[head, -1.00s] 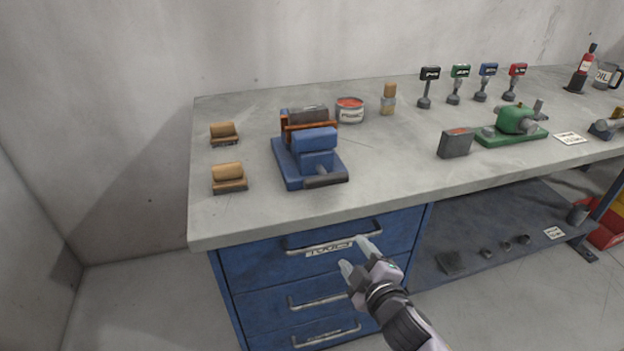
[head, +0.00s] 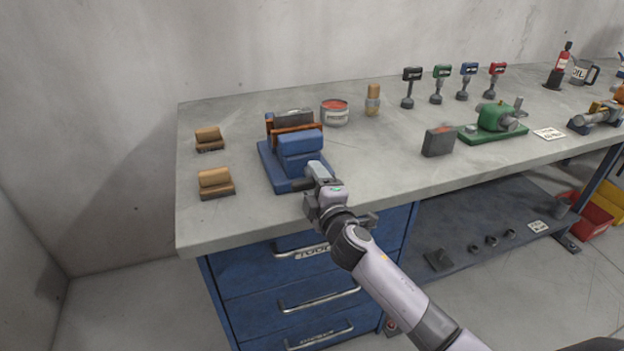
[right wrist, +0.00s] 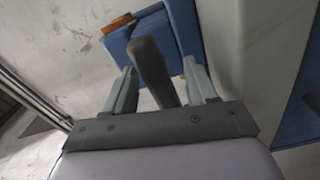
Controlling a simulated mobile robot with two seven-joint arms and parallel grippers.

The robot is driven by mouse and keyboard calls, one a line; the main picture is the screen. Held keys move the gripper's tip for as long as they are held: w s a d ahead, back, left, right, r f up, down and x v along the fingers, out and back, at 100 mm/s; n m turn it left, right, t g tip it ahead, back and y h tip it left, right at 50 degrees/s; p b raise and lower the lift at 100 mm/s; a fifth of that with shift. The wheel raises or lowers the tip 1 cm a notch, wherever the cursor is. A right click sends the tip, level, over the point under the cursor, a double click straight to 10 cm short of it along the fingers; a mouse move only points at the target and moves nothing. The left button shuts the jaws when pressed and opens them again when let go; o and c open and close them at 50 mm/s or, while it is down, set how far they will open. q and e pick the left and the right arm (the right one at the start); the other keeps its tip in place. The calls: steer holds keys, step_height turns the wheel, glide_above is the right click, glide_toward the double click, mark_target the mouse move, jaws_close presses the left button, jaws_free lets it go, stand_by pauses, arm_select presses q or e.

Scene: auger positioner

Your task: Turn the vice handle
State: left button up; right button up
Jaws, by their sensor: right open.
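The blue vice (head: 298,145) with orange-brown jaw parts stands near the bench's left front. Its dark handle (head: 301,185) sticks out at the front, partly covered by my right gripper (head: 313,180) in the head view. In the right wrist view the handle (right wrist: 150,68) lies between the two fingers of my right gripper (right wrist: 158,66), with the blue vice body (right wrist: 172,35) beyond. The fingers are open, one on each side of the handle, with gaps visible. My left gripper is not in view.
Two tan-topped blocks (head: 215,182) lie left of the vice. A red-topped can (head: 335,112) and a brush (head: 373,100) stand behind it to the right. A grey box (head: 437,141) and a green device (head: 495,122) are farther right. Blue drawers (head: 300,290) with bar handles sit below the bench edge.

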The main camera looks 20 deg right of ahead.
steer(key=shift+w, duration=0.65)
steer(key=shift+c, duration=0.4)
jaws_close()
steer(key=shift+m, duration=0.3)
steer(key=shift+f+m+b, duration=0.1)
steer(key=shift+m+b, duration=0.45)
steer(key=shift+m, duration=0.65)
steer(key=m, duration=0.3)
steer(key=shift+m, duration=0.3)
steer(key=m, duration=0.3)
steer(key=shift+m, duration=2.1)
